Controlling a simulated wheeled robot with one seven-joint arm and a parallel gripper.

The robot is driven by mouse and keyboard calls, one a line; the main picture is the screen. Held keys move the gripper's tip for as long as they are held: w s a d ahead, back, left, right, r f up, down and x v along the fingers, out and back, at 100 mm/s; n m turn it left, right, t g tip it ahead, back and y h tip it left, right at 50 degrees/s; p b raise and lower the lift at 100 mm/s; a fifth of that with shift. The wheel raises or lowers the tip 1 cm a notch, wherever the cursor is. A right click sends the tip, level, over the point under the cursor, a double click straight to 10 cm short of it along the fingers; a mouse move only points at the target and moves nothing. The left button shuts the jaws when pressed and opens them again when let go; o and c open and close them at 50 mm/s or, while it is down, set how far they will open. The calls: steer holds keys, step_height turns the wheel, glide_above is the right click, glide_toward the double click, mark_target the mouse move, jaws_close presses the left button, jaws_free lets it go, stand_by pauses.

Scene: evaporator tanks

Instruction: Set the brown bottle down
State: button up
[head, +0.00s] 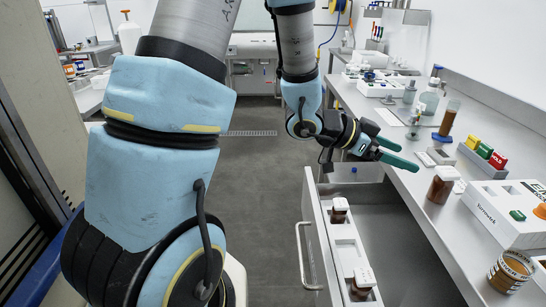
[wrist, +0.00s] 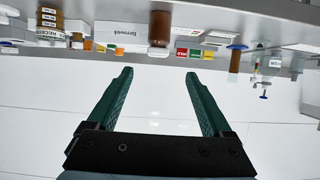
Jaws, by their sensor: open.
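A brown bottle (head: 442,185) with a white cap stands upright on the bench, near its front edge. It also shows in the wrist view (wrist: 159,27), upside down in the picture, beyond the fingertips and between their lines. My gripper (head: 405,157) has green fingers, spread wide with nothing between them. It is beside the bench edge, left of the bottle and apart from it. The fingers also show in the wrist view (wrist: 158,75). Two more brown bottles with white caps, one farther (head: 339,216) and one nearer (head: 362,291), stand in the open drawer.
The open drawer (head: 318,236) juts out below the gripper. On the bench (head: 405,193), a white box with buttons (head: 500,222) and a labelled jar (head: 511,272) stand near the bottle. A brown cylinder on a blue base (head: 449,118) and glass bottles stand farther back.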

steer(key=w+a+f+n+t+y, duration=0.2)
steer(key=w+a+n+t+y, duration=0.5)
steer(key=w+a, duration=0.85)
steer(key=s+a+f+n+g+y, duration=0.1)
steer(key=s+a+n+y, duration=0.25)
steer(key=a, duration=0.55)
steer(key=s+a+n+g+y, duration=0.1)
steer(key=s+a+n+y, duration=0.2)
steer(key=a, duration=0.6)
steer(key=s+a+n+g, duration=0.2)
steer(key=s+a+n, duration=0.1)
steer(key=s, duration=0.3)
steer(key=shift+a+n+g, duration=0.3)
steer(key=shift+n, duration=0.15)
